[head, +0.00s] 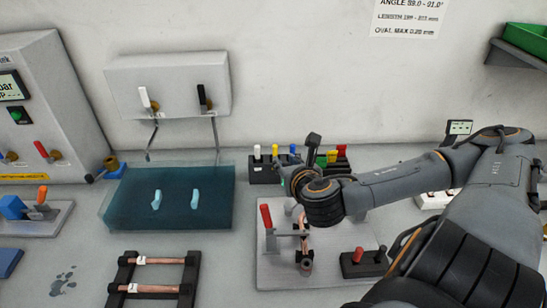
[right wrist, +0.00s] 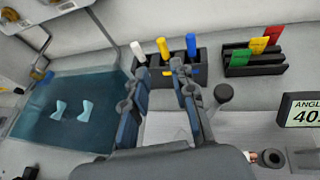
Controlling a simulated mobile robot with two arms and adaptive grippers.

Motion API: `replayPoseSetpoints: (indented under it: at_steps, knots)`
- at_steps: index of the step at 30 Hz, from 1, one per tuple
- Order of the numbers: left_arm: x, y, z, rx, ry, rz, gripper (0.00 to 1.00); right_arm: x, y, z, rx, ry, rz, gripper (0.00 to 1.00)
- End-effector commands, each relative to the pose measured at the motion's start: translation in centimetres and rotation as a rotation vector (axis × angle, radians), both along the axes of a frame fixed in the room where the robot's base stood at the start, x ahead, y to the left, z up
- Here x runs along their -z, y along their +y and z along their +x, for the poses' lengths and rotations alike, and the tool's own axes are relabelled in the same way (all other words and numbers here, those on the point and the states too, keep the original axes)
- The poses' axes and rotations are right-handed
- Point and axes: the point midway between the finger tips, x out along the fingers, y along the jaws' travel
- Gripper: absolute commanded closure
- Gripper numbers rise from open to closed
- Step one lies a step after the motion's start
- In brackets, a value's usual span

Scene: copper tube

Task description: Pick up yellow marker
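The yellow marker (right wrist: 163,48) stands upright in a black holder (right wrist: 208,68), between a white marker (right wrist: 138,51) and a blue marker (right wrist: 191,44). In the head view the yellow marker (head: 275,151) shows at the back of the bench, behind my right gripper (head: 292,177). In the right wrist view my right gripper (right wrist: 160,72) is open. Its two fingers point at the holder, with the yellow marker beyond the gap between them. Nothing is held. My arm hides part of the gripper in the head view. My left gripper is not in view.
A rack with red, yellow and green cards (right wrist: 255,65) stands right of the holder. A fixture with a red handle (head: 266,216) and a copper tube stands in front. A grey wall rises behind.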

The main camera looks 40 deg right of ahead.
Motion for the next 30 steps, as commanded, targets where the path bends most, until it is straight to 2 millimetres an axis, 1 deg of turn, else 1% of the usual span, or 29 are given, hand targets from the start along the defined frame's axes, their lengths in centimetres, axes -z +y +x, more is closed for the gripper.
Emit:
replayPoseSetpoints:
  at_steps: [6,9,12,19,24,27,30]
  knots:
    - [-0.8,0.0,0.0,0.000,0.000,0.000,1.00,1.4,-1.9,3.5,0.006,-0.002,0.004,0.74]
    - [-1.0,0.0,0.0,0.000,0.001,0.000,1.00,2.1,-2.6,4.8,0.004,-0.001,0.002,0.74]
    - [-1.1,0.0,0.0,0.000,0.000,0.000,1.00,2.5,-3.0,5.7,0.003,-0.001,0.000,0.74]
    - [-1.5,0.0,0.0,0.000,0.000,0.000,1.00,3.0,-3.6,6.7,0.002,0.000,0.000,0.74]
    - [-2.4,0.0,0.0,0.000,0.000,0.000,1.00,4.0,-4.8,8.4,0.004,0.000,0.003,0.74]
    - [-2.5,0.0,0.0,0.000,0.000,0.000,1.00,4.6,-5.2,9.4,0.003,-0.001,0.002,0.74]
    - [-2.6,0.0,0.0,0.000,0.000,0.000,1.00,4.9,-5.5,9.9,0.001,0.000,0.000,0.74]
